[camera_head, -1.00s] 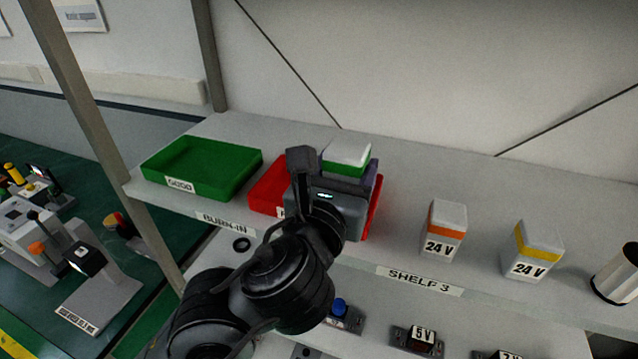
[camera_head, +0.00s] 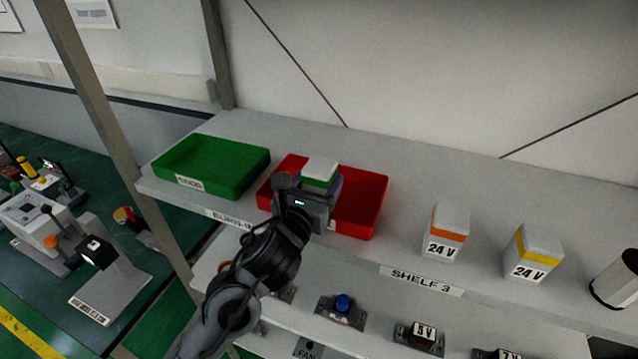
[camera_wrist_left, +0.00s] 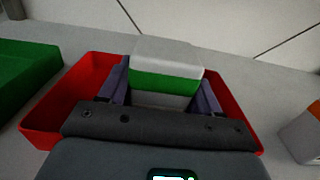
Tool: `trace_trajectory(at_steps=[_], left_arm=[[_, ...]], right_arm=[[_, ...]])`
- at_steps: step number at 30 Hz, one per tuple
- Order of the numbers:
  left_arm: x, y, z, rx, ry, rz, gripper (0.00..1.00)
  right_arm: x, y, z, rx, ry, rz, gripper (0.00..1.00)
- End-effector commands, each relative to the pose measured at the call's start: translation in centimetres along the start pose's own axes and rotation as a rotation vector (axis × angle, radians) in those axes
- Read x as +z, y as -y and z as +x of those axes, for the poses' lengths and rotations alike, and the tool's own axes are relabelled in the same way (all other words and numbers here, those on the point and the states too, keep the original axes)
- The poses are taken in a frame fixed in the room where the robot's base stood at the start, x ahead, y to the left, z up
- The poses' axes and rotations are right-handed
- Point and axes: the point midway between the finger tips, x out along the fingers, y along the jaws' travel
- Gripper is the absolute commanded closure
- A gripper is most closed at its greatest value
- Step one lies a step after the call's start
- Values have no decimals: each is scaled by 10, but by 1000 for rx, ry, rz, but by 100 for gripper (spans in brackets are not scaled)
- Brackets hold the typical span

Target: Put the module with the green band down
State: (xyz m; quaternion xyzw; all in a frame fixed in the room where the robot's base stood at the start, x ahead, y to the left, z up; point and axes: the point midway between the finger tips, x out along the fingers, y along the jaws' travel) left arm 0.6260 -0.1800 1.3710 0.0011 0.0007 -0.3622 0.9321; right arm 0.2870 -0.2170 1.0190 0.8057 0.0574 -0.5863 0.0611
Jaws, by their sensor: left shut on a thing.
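The module with the green band (camera_head: 320,173) has a white top with a green stripe below it. My left gripper (camera_head: 312,192) is shut on it, over the red tray (camera_head: 375,200). In the left wrist view the module (camera_wrist_left: 165,75) stands upright between the two purple-grey fingers of the left gripper (camera_wrist_left: 162,95), with red tray walls (camera_wrist_left: 85,85) on both sides. The module's lower part is hidden by the gripper, so I cannot tell whether it touches the tray floor. My right gripper is not in view.
A green tray (camera_head: 215,163) stands left of the red tray on the shelf. To the right stand a 24 V module with an orange band (camera_head: 447,233), one with a yellow band (camera_head: 534,254) and a white cylinder (camera_head: 618,277). The shelf behind the trays is clear.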

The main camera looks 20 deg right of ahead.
Motion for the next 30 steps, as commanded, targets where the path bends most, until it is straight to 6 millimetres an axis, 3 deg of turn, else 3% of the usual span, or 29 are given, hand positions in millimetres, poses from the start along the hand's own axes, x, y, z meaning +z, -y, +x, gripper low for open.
trace_trajectory(at_steps=[17,18,21,22,30], left_arm=[[-15,0,0,0,4,0,76],[-14,0,0,0,2,0,31],[-14,0,0,1,2,0,16],[-14,0,0,1,2,0,12],[-14,0,0,0,2,0,12]], right_arm=[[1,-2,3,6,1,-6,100],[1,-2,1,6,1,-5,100],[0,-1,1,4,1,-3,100],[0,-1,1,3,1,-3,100],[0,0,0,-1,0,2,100]])
